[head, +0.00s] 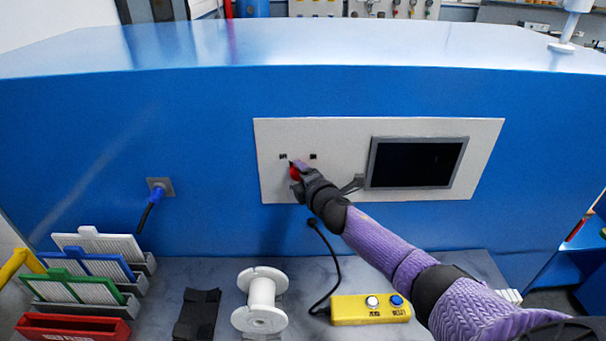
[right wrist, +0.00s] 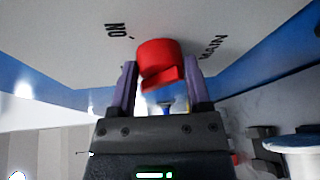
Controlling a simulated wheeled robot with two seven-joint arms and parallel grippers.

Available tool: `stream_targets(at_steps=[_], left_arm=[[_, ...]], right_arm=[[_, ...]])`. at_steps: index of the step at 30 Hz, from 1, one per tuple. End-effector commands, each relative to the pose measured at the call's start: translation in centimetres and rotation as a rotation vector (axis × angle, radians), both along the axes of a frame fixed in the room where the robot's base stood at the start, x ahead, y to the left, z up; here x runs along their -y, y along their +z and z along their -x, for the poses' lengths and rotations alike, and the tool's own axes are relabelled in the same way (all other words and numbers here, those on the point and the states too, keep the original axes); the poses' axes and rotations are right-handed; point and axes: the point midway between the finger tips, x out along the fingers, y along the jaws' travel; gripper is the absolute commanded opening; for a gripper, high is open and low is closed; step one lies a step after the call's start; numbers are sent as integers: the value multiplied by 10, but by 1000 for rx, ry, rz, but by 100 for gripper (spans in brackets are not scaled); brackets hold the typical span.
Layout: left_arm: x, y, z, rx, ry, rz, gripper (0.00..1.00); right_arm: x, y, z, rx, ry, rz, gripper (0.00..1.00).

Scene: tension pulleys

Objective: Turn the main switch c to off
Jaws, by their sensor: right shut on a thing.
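The main switch is a red knob (head: 295,173) on the light grey panel (head: 340,133) of the blue cabinet. In the right wrist view the red knob (right wrist: 157,62) sits between the two purple fingers, with the words "ON" and "MAIN" printed on the panel near it. My right gripper (head: 299,170) is shut on the red knob, and its fingers partly cover the knob in the head view. Small dark labels show above the knob, too small to read there. My left gripper is in neither view.
A dark screen (head: 417,163) is set in the panel to the right. Below are a yellow button box (head: 350,311), a white spool (head: 262,291), a black part (head: 197,313) and several filter-like panels (head: 92,264).

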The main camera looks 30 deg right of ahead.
Motion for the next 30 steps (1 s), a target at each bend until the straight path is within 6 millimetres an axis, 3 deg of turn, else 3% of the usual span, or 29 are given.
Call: stream_targets(at_steps=[6,7,12,23,30], left_arm=[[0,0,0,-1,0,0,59],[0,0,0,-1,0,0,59],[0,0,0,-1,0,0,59],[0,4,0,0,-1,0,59],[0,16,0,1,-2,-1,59]], right_arm=[[0,-1,0,-1,1,1,3],[0,-1,0,-1,1,1,64],[0,-1,0,-1,1,0,96],[-1,1,7,0,1,0,96],[-9,9,54,-3,3,2,96]])
